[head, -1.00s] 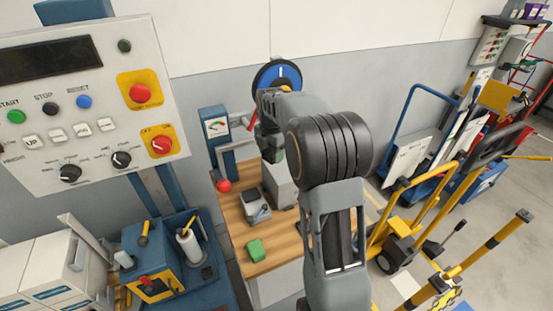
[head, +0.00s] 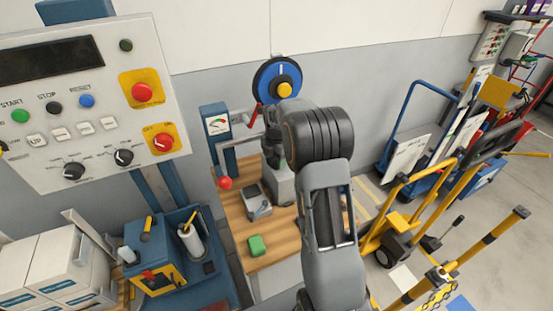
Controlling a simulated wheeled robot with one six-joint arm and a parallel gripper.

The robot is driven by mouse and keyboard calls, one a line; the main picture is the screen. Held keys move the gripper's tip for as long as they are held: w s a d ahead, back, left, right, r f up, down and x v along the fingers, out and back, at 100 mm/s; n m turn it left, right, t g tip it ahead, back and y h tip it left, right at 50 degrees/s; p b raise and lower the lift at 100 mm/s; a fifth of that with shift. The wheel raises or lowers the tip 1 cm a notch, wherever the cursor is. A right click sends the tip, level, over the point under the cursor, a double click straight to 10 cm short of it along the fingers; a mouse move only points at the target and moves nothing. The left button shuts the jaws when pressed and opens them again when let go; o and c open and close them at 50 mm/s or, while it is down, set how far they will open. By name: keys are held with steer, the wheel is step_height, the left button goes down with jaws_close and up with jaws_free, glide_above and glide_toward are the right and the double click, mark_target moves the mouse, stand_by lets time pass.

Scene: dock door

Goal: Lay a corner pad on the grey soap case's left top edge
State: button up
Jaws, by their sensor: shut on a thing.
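A grey soap case (head: 284,188), a box-like block, stands on the wooden bench top (head: 236,222) toward its back right. My gripper (head: 277,163) is above the case's left top side, pointing down, partly hidden by my arm. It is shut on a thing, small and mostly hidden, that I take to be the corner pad. I cannot tell whether that thing touches the case.
A grey device with a light top (head: 258,201) lies left of the case. A green block (head: 256,246) lies at the bench's front, and a red ball-like knob (head: 225,183) is at its left edge.

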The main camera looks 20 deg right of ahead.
steer(key=shift+f, duration=0.15)
steer(key=o, duration=1)
step_height(320, 180, up, 12)
steer(key=b, duration=0.1)
steer(key=s+a+r+m+t, duration=0.1)
steer(key=s+a+r+m, duration=0.15)
steer(key=s+m, duration=0.25)
steer(key=s+a+r+m+t, duration=0.1)
steer(key=s+a+r+m, duration=0.1)
steer(key=s+a+m, duration=0.3)
steer(key=shift+s+a+f+m+t, duration=0.5)
steer(key=shift+s+f+m, duration=0.3)
steer(key=shift+s+m, duration=1.45)
steer(key=shift+s+a+f+m+t, duration=0.35)
steer(key=shift+s+a+f+m, duration=0.35)
steer(key=shift+s+m, duration=1.55)
steer(key=shift+s+a+f+m+t, duration=0.5)
steer(key=shift+s+f+m, duration=0.35)
steer(key=shift+s+m, duration=1.4)
